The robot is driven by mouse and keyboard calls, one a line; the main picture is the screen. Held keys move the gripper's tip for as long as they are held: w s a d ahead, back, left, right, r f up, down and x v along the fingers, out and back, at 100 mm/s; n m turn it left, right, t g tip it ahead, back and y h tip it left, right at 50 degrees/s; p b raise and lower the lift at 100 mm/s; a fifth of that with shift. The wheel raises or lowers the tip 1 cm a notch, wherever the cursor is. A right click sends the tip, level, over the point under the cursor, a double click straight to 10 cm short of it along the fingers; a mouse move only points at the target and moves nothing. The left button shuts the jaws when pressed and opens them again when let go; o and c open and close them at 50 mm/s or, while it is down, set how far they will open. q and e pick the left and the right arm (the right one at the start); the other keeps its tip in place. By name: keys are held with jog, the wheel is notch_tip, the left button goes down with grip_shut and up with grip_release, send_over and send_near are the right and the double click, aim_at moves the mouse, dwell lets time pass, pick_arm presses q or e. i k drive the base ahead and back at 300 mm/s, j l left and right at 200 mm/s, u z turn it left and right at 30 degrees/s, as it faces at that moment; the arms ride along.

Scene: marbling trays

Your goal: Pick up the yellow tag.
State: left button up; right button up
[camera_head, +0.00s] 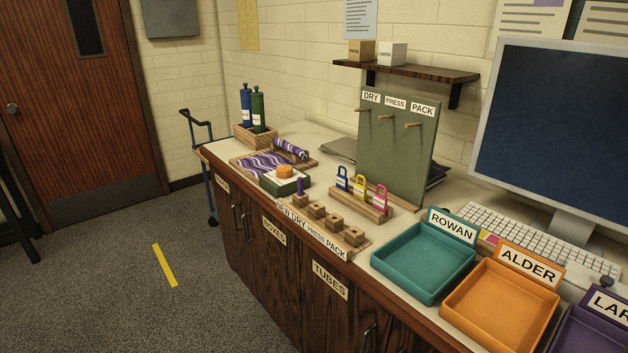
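The yellow tag (360,187) stands in a small wooden rack (372,211) on the counter, in front of the green peg board. It has a looped top like a padlock and a pale label on its body. It is the middle one of three tags, between a blue tag (342,179) on its left and a pink tag (379,198) on its right. The rack hides its lower end. Neither of my grippers is in view.
Wooden blocks (317,210) stand in a row before the rack. The green peg board (397,150) rises behind it. Teal (404,279) and orange (481,327) trays lie to the right. A purple marbled piece (257,162), a green block with an orange top, and bottles are left.

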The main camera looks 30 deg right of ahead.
aim_at(359, 191)
jog(key=i+z, duration=0.15)
jog(key=i, duration=0.3)
jog(key=i+j+z, duration=0.15)
jog(key=i, duration=0.35)
jog(key=i+j+z, duration=0.15)
jog(key=i, duration=0.3)
jog(key=i+z, duration=0.2)
jog(key=z, duration=0.25)
jog(key=i+j+z, duration=0.15)
jog(key=z, duration=0.25)
jog(key=i+j+z, duration=0.2)
jog(key=z, duration=0.25)
jog(key=i+j+z, duration=0.1)
jog(key=z, duration=0.3)
jog(key=j, duration=0.1)
